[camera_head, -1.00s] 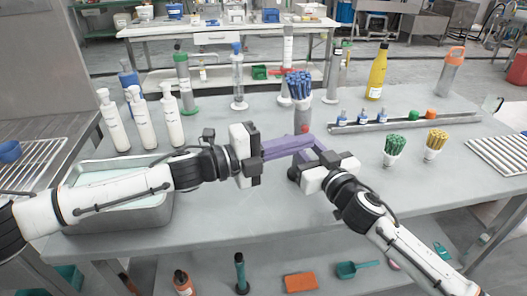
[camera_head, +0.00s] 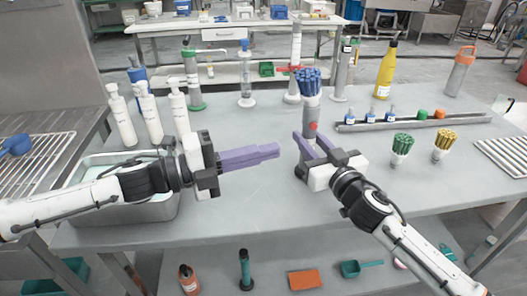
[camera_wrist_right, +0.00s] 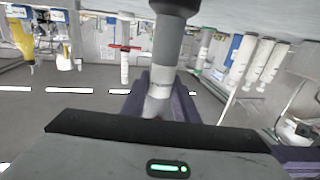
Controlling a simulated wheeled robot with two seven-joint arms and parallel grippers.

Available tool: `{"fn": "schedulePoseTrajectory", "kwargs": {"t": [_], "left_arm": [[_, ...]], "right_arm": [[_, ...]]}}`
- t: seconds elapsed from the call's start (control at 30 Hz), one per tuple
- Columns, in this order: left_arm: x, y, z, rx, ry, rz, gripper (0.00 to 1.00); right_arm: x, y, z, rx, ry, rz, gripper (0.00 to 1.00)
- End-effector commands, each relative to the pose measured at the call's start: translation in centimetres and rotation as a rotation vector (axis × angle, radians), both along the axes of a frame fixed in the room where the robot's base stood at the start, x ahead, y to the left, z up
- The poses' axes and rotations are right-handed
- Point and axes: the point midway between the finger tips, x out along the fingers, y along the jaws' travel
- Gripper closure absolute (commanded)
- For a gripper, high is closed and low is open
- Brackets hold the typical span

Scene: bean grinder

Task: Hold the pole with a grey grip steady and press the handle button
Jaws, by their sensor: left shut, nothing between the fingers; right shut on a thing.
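In the right wrist view the pole (camera_wrist_right: 166,55) runs between the fingers, with a darker grey section toward the picture's top. My left gripper (camera_head: 277,151) is shut and empty, its purple fingers pointing right, apart from the pole on its left.
Several white bottles (camera_head: 150,115) and a grey tray (camera_head: 170,207) are at the left. Small green (camera_head: 402,145) and yellow (camera_head: 444,141) bundles and a metal rail (camera_head: 410,122) are at the right. The table's front middle is clear.

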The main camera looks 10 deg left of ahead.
Motion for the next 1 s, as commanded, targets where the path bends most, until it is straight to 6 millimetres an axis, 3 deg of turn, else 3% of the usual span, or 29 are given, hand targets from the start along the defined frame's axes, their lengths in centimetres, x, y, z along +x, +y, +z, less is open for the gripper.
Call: {"fn": "schedulePoseTrajectory", "kwargs": {"t": [0.3, 0.33, 0.43, 0.77, 1.0], "left_arm": [[0.0, 0.0, 0.0, 0.0, 0.0, 0.0, 1.0], [0.0, 0.0, 0.0, 0.0, 0.0, 0.0, 1.0], [0.0, 0.0, 0.0, 0.0, 0.0, 0.0, 1.0], [0.0, 0.0, 0.0, 0.0, 0.0, 0.0, 1.0], [0.0, 0.0, 0.0, 0.0, 0.0, 0.0, 1.0]], "right_arm": [[0.1, -0.2, -0.3, -0.005, 0.004, -0.005, 0.99], [0.1, -0.2, -0.3, -0.004, 0.003, -0.005, 0.68], [0.1, -0.2, -0.3, -0.004, 0.003, -0.004, 0.51], [-0.1, -0.2, -0.1, -0.001, 0.002, -0.001, 0.51], [-2.6, -1.7, -0.2, -0.002, 0.003, -0.002, 0.51]]}}
